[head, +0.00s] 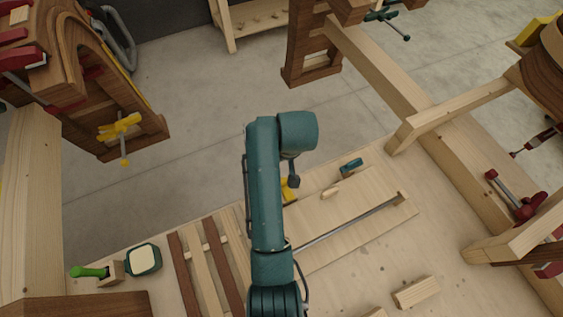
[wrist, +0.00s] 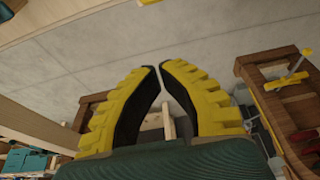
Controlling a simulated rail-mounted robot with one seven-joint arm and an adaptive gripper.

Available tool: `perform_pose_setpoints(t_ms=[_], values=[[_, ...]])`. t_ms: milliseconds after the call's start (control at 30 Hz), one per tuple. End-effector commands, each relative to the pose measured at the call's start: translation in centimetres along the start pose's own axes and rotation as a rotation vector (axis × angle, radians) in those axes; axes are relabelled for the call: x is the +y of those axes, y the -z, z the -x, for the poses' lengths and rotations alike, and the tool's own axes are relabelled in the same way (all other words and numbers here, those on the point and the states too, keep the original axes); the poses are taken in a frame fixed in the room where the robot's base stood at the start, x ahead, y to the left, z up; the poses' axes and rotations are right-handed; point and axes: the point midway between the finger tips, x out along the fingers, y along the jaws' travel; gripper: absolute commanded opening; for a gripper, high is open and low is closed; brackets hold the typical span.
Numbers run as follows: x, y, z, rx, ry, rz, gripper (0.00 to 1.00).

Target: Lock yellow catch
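A small yellow piece (head: 288,190) shows beside my arm on the workbench in the head view, partly hidden by the arm. It may be the yellow catch. A bit of yellow also shows at the top edge of the wrist view (wrist: 149,2). A yellow-handled clamp (head: 119,127) sits on the wooden chair form at left; it also shows at the right of the wrist view (wrist: 288,82). My gripper (wrist: 159,66) has ribbed yellow fingers whose tips nearly meet, with a thin gap. Nothing is visibly held. The head view does not show the fingers clearly.
A teal tool (head: 350,168) and a long metal bar (head: 345,228) lie on the workbench (head: 440,220). A green-handled tool (head: 90,272) lies at the lower left. Chair forms (head: 312,60) stand beyond the bench. Bare floor (head: 205,100) separates them.

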Motion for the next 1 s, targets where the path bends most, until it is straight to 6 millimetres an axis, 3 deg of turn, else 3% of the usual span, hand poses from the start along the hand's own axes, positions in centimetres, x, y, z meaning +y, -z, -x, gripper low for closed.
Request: perform_pose_setpoints(t_ms=[433,700,1000], values=[[-0.1,-0.1,-9.0,-0.002,0.001,0.0,0.0],[0.0,-3.3,-7.5,0.0,-0.001,0.0,0.0],[0.0,-3.9,-7.5,0.001,-0.001,0.0,0.0]])
